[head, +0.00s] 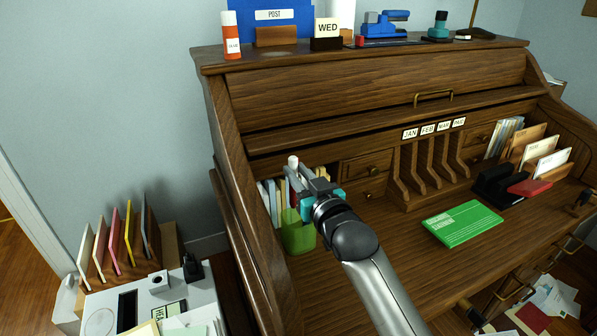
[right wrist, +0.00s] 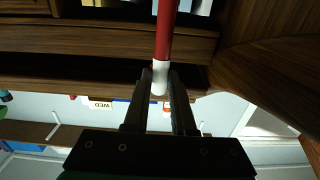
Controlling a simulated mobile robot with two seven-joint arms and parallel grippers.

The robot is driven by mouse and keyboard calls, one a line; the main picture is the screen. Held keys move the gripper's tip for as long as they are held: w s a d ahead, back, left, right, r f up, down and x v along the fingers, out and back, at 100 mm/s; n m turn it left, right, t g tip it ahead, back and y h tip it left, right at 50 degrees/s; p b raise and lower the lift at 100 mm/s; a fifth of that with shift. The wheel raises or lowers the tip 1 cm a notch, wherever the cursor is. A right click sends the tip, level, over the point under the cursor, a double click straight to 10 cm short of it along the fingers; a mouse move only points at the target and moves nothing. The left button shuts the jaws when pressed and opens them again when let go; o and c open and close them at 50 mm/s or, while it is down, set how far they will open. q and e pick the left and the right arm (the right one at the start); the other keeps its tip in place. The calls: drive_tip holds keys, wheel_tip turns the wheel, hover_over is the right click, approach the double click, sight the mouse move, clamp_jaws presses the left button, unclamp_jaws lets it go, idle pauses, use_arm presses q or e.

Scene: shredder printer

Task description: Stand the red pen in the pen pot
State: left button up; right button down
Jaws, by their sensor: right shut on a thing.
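The red pen shows in the right wrist view (right wrist: 165,35) with a red barrel and a white end. My right gripper (right wrist: 161,80) is shut on it near that white end. In the head view my right gripper (head: 303,181) is above the green pen pot (head: 298,238), at the left of the desk. The pen's white end (head: 293,162) sticks up at the fingers, and the pen looks roughly upright. Its lower end is not clear, so I cannot tell whether it is inside the pot. My left gripper is not in view.
Books (head: 268,198) stand behind the pot, close to the desk's left side wall. A green book (head: 462,223) lies on the open writing surface. A black holder (head: 497,183) with a red item is at the right. Wooden pigeonholes (head: 428,168) stand at the back.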

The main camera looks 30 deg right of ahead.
sight(293, 196)
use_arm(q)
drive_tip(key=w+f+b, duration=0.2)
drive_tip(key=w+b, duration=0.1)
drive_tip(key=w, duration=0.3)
use_arm(e)
drive_tip(key=shift+w+a+f, duration=0.1)
drive_tip(key=shift+a+f, duration=0.05)
drive_tip(key=shift+f, duration=1.6)
drive_tip(key=shift+w+a+f, duration=0.1)
drive_tip(key=shift+f, duration=1.65)
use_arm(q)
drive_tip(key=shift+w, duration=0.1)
use_arm(e)
drive_tip(key=c, duration=0.7)
unclamp_jaws()
drive_tip(key=shift+o, duration=0.2)
drive_tip(key=shift+s, duration=0.15)
